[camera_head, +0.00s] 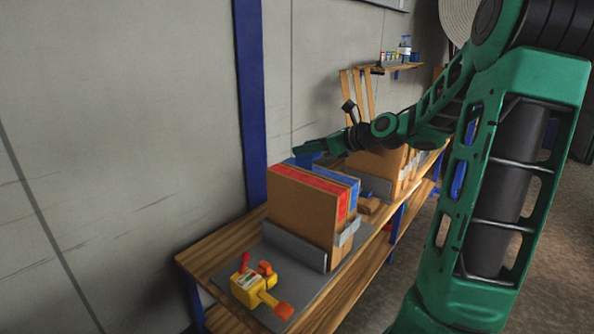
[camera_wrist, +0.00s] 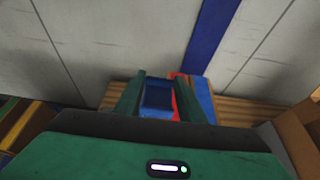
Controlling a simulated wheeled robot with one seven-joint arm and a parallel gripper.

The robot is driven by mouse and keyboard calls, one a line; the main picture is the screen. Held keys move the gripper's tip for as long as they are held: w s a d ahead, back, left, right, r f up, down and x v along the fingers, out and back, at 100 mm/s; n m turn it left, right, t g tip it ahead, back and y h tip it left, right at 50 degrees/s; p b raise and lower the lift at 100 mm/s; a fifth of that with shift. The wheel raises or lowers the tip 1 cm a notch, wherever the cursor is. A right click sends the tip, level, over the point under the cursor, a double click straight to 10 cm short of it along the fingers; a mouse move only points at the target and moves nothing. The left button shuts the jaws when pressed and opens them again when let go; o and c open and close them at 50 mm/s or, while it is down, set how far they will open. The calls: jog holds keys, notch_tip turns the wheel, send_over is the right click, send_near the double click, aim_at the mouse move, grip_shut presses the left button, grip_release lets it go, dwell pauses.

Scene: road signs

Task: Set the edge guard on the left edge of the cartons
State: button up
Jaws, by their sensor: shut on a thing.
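My gripper (camera_head: 306,153) is shut on a blue piece, which looks like the edge guard (camera_wrist: 158,97); it shows between the two green fingers in the wrist view. In the head view the blue piece is partly hidden by the gripper and stands behind the brown cartons (camera_head: 301,213). These cartons stand upright in a grey holder, with red and blue along their tops. I cannot tell whether the blue piece touches the cartons.
The wooden bench (camera_head: 212,247) runs along the grey wall, with a blue post (camera_head: 252,100) behind it. A yellow and orange tool (camera_head: 259,286) lies at the near end. More brown cartons (camera_head: 377,162) stand farther along, below a small shelf (camera_head: 397,67).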

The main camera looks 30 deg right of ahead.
jog(key=shift+w+d+f, duration=0.4)
jog(key=shift+w+f, duration=0.95)
jog(key=shift+f, duration=0.15)
jog(key=shift+w+d+f, duration=0.35)
jog(key=shift+w+f, duration=0.95)
jog(key=shift+f, duration=0.2)
jog(key=shift+w+d+f, duration=0.4)
jog(key=shift+w+f, duration=0.95)
jog(key=shift+f, duration=0.15)
jog(key=shift+f, duration=0.6)
jog(key=o, duration=1)
jog(key=shift+o, duration=0.2)
